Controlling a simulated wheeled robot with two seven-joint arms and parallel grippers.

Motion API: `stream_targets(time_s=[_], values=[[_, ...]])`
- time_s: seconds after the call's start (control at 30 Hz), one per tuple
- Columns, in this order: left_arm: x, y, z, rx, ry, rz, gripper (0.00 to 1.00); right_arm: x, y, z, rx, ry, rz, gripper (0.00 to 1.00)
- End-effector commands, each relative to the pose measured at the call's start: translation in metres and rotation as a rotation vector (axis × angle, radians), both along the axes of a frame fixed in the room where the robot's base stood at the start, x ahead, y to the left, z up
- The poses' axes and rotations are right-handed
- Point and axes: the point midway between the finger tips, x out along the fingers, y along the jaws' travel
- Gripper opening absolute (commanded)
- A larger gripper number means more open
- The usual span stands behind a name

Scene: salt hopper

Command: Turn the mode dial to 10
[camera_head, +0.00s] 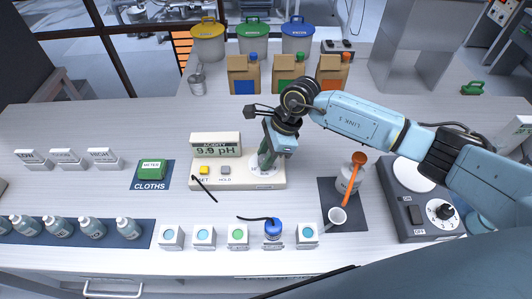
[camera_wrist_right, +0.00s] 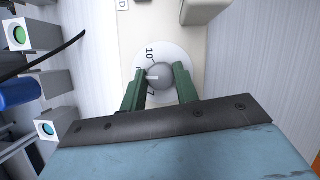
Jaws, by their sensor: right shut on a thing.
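The pH meter (camera_head: 238,175) is a cream box on the counter, with a display reading 9.9 pH. Its mode dial is a grey round knob (camera_wrist_right: 161,75) on a white disc (camera_wrist_right: 187,56). The disc shows a 10 near the top and a 7 lower down; the knob's pale mark points left, between these numbers. My right gripper (camera_head: 266,163) comes down over the meter's right end. In the right wrist view its green fingers (camera_wrist_right: 160,88) are shut on the knob from both sides. Part of the disc is hidden by the fingers. My left gripper is not in view.
A black probe (camera_head: 203,188) lies across the meter's front left. A cloths mat (camera_head: 152,174) lies left.

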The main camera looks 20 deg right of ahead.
Motion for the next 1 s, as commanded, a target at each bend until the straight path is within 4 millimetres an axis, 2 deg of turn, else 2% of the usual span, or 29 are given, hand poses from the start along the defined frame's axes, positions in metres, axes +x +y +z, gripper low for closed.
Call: stream_targets(time_s=[0.37,1.0], values=[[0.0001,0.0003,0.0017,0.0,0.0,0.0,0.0,-0.0005,-0.0007,0.0009,-0.001,0.0,-0.101,0.07],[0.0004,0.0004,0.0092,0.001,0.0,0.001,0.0,-0.0029,0.0014,0.001,0.001,-0.002,-0.663,0.07]])
